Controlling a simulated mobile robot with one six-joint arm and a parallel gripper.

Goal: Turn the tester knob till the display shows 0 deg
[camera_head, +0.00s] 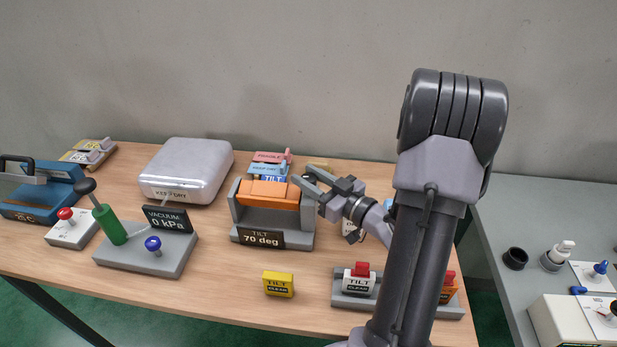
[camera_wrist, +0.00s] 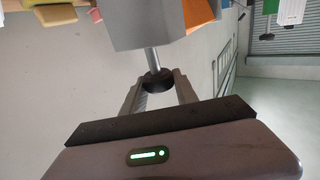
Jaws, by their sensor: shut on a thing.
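The tilt tester (camera_head: 245,213) is a grey frame with an orange block (camera_head: 268,193) in it, standing on the wooden table. Its display (camera_head: 262,238) reads "TILT 70 deg". My gripper (camera_head: 308,184) is at the tester's right side. In the wrist view my gripper (camera_wrist: 160,90) is shut on the black knob (camera_wrist: 158,82), with a finger on each side of it. The knob sits on a metal shaft that comes out of the grey housing (camera_wrist: 145,30). In the head view the knob is hidden by the gripper.
Left of the tester stand a vacuum gauge reading 0 kPa (camera_head: 168,218), a green-handled lever (camera_head: 108,224) and a silver case (camera_head: 187,172). A yellow TILT CLEAR tag (camera_head: 279,284) lies in front. A rack with a red-topped tag (camera_head: 359,280) is at front right.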

